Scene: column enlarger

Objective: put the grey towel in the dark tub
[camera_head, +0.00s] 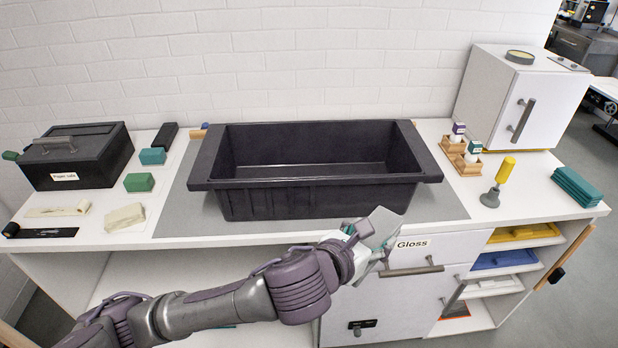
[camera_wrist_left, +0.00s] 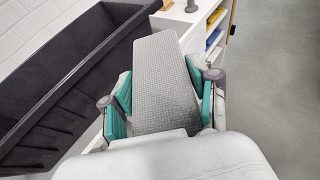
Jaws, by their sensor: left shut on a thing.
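The dark tub (camera_head: 310,186) stands on the counter in the middle of the head view, upright and empty as far as I see. Its side also shows at the left of the left wrist view (camera_wrist_left: 62,95). My left gripper (camera_head: 372,238) is in front of the tub's near right side, by the counter's front edge. It is shut on the grey towel (camera_head: 384,226), a flat textured piece that sticks out between the teal finger pads in the left wrist view (camera_wrist_left: 163,85). The towel is outside the tub. My right gripper is not in view.
A black paper safe (camera_head: 77,160) stands at the left, with teal and green blocks beside it. At the right are small bottles in wooden holders (camera_head: 470,165), a yellow-handled tool (camera_head: 498,183) and a white cabinet (camera_head: 520,100). A grey mat (camera_head: 180,215) lies under the tub.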

